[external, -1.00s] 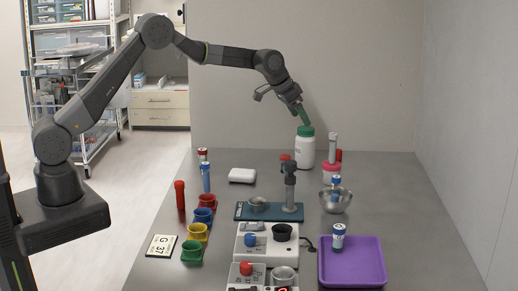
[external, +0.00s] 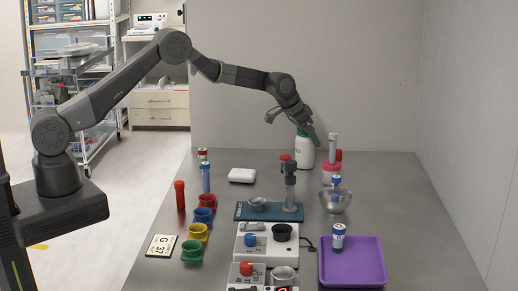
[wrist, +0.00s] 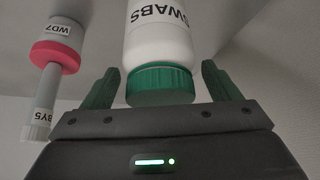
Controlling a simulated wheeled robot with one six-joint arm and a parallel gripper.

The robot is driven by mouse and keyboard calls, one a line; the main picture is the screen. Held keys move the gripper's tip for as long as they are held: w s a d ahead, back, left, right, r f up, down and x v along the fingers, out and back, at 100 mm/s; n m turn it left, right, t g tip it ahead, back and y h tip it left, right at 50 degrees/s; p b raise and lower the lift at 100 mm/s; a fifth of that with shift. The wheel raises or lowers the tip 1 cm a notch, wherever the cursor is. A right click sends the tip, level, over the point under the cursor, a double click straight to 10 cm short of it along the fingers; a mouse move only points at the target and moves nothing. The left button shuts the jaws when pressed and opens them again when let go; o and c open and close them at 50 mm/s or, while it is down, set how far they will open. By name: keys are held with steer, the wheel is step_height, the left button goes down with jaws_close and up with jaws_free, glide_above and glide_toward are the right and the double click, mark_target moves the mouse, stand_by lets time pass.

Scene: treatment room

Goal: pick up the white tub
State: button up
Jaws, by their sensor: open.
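The white tub (external: 304,154) stands upright at the back of the grey table. It has a green lid (wrist: 160,84) and a label reading SWABS, which shows upside down in the wrist view. My gripper (external: 309,136) is at the top of the tub and partly hides the lid in the external view. In the wrist view its two green fingers (wrist: 158,82) are apart, one on each side of the lid, with gaps visible. I cannot tell how deep they reach along the lid.
A pink-and-white container (external: 331,171) with a pale tube (external: 333,147) stands close to the right of the tub. A metal bowl (external: 335,202) is in front of it. A white box (external: 242,175) lies left, with clear table around it.

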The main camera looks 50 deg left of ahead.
steer(key=shift+r, duration=0.1)
steer(key=c, duration=1.5)
